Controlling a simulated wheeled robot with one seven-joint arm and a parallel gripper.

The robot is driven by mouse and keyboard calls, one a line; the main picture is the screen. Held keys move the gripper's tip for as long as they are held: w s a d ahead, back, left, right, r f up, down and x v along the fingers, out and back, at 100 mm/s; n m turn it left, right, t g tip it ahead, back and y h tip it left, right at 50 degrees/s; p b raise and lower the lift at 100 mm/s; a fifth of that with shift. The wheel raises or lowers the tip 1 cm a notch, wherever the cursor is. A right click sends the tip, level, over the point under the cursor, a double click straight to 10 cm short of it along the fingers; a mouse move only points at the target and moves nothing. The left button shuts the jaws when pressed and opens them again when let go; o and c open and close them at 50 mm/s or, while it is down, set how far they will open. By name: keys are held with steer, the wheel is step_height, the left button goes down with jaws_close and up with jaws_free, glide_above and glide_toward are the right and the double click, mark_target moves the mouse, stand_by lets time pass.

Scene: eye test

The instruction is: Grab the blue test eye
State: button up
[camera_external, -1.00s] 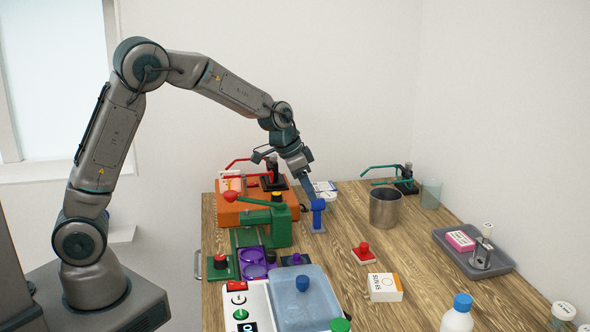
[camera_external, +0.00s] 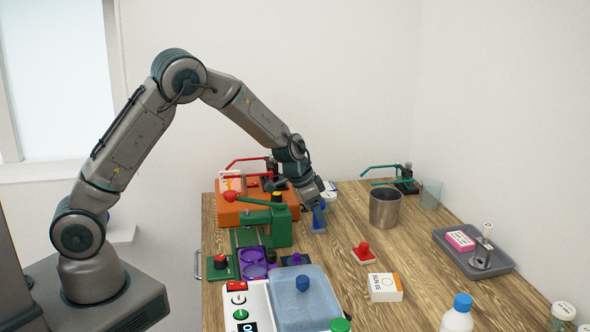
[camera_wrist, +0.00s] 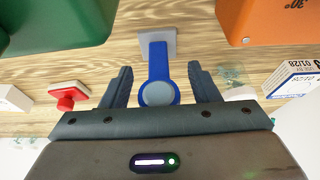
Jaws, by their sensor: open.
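The blue test eye (camera_external: 319,222) stands on the wooden table, partly hidden behind my gripper in the external view. In the wrist view the blue test eye (camera_wrist: 158,60) is a blue post with a round pale-faced head, on a grey base plate. My gripper (camera_wrist: 160,72) is open, with one dark finger on each side of the eye's head. Gaps show between the head and both fingers, and nothing is held. In the external view my gripper (camera_external: 315,203) is low at the eye, its fingertips hard to make out.
A green press (camera_external: 265,222) and an orange box (camera_external: 228,215) stand close on the left. A metal cup (camera_external: 385,208) is to the right. A red-knobbed piece (camera_external: 363,253) and a white-orange box (camera_external: 384,288) lie nearer. A clear blue bin (camera_external: 325,300) is in front.

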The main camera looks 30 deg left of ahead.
steer(key=c, duration=1.1)
steer(key=shift+r, duration=0.15)
